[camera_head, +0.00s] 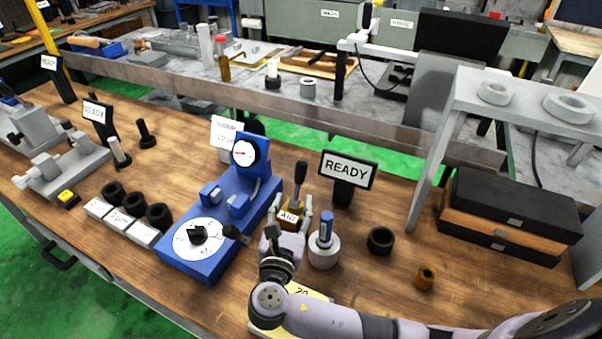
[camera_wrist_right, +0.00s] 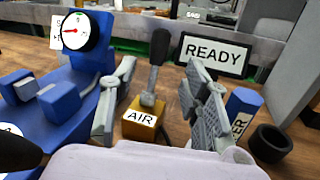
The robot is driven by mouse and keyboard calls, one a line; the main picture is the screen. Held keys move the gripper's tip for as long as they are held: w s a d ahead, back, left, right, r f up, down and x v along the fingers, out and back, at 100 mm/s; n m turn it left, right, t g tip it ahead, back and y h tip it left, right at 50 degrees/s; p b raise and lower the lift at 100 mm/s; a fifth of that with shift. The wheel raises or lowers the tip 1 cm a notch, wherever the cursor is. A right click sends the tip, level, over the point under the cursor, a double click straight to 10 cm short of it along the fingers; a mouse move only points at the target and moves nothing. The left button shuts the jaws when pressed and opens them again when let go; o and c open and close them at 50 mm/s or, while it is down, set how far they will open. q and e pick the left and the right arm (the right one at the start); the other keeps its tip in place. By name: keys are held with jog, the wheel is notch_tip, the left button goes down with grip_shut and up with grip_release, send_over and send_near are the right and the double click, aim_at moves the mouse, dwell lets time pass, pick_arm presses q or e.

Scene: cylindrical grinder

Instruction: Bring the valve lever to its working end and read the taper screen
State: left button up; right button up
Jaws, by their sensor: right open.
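The valve lever (camera_head: 299,183) is a black handle standing nearly upright on a brass block labelled AIR (camera_head: 289,217). In the right wrist view the lever (camera_wrist_right: 158,62) rises between the fingers, tilted slightly right, above the AIR block (camera_wrist_right: 140,122). My right gripper (camera_head: 291,220) is open, with one finger on each side of the valve; I see no finger closed on the lever. It also shows in the wrist view (camera_wrist_right: 158,80). A black screen behind the valve reads READY (camera_head: 346,171), also legible in the wrist view (camera_wrist_right: 215,53). My left gripper is not in view.
A blue gauge fixture (camera_head: 207,250) with a dial stands left of the valve. A blue-handled tool in a round pale base (camera_head: 323,248) is close on the right. Other READY signs (camera_head: 97,111) stand at left.

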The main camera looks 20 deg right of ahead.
aim_at(300, 174)
jog(key=b+x, duration=0.5)
jog(key=x, duration=0.6)
jog(key=shift+w+d+f, duration=0.15)
jog(key=shift+w+f, duration=0.05)
jog(key=shift+w, duration=0.1)
jog(key=shift+w+d+r, duration=0.1)
jog(key=shift+w+d, duration=0.1)
jog(key=shift+w, duration=0.15)
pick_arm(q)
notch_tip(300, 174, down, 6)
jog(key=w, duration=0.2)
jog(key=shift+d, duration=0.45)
pick_arm(e)
grip_shut()
